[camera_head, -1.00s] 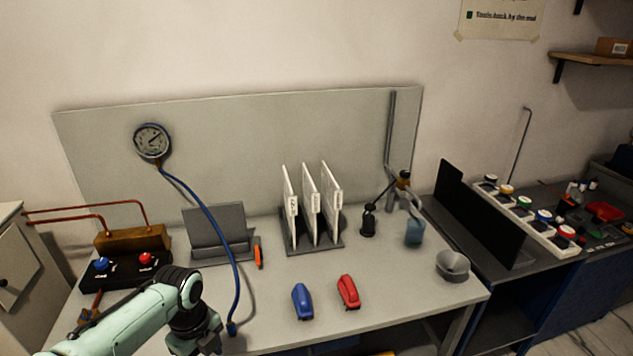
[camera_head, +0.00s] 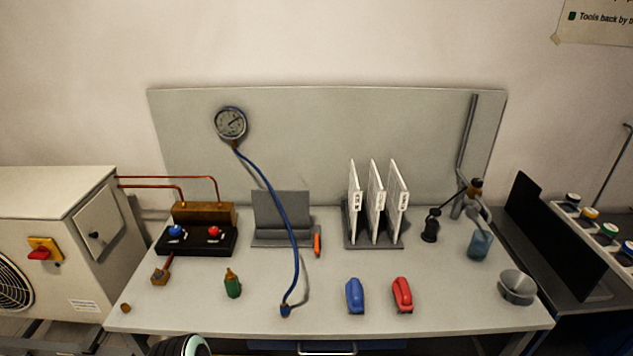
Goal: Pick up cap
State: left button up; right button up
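A small brass-brown round piece (camera_head: 125,308), which looks like the cap, lies on the table (camera_head: 230,318) at its front left corner. It stands apart from other things. A larger brass fitting (camera_head: 160,275) sits behind it to the right, below the black valve block (camera_head: 196,242) with a blue and a red knob. A rounded part of my arm shows at the bottom edge, left of centre. Neither gripper shows, so what they hold cannot be seen.
A green bottle (camera_head: 232,284) stands right of the brass fitting. A blue hose (camera_head: 283,210) runs from the gauge (camera_head: 230,123) down to the table. Blue (camera_head: 355,296) and red (camera_head: 402,294) staplers-like tools lie front right. A cabinet (camera_head: 75,225) stands left of the table.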

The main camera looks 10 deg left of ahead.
aim_at(125, 309)
jog(key=u, duration=1.95)
jog(key=l, duration=0.3)
jog(key=i+l, duration=0.1)
jog(key=l, duration=0.15)
